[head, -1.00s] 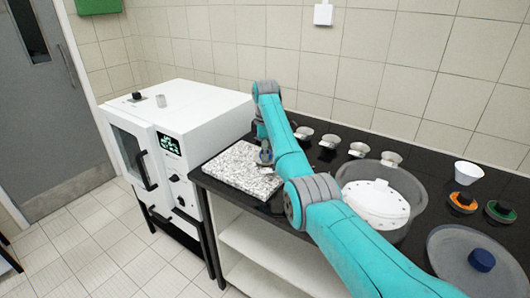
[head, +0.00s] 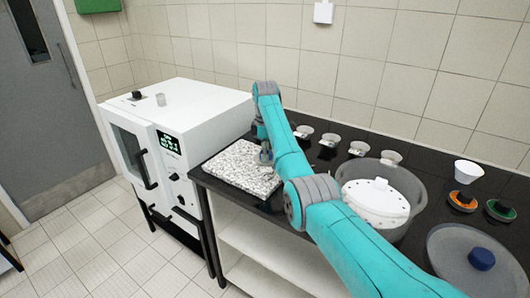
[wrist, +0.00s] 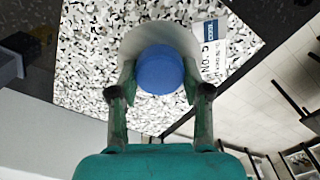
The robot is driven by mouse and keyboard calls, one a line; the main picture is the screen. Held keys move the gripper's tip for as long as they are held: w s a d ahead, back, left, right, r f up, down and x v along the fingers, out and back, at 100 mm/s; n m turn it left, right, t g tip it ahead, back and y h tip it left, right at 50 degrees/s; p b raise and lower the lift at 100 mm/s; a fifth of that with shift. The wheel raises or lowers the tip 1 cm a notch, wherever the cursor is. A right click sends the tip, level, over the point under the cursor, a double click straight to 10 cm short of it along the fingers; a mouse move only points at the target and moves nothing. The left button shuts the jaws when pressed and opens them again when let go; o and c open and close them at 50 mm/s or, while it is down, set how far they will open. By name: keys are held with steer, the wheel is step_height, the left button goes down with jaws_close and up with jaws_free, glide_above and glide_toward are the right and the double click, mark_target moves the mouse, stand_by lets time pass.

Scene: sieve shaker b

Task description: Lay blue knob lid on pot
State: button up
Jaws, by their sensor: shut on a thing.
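My gripper (wrist: 160,92) is shut on a round blue thing (wrist: 160,70) seen from above in the wrist view. A pale grey, round-edged surface shows around and beyond the blue thing. I cannot tell if they are one piece. They are over the speckled slab; any gap is unclear. A wide grey lid with a blue knob (head: 481,259) lies on the counter at the lower right. The grey pot (head: 417,192) stands left of it, with a white, dotted, knobbed round piece (head: 376,204) inside.
The speckled slab (head: 232,166) lies at the counter's left end, with a label (wrist: 209,42) on it. A white oven (head: 190,120) stands left. Several small bowls (head: 357,148) line the back. A white cup (head: 468,171), an orange-ringed piece (head: 463,201) and a green-ringed piece (head: 500,210) stand right.

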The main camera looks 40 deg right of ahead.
steer(key=shift+f, duration=0.25)
stand_by(0.4)
steer(key=o, duration=1.1)
steer(key=shift+r, duration=0.1)
steer(key=shift+r, duration=3.4)
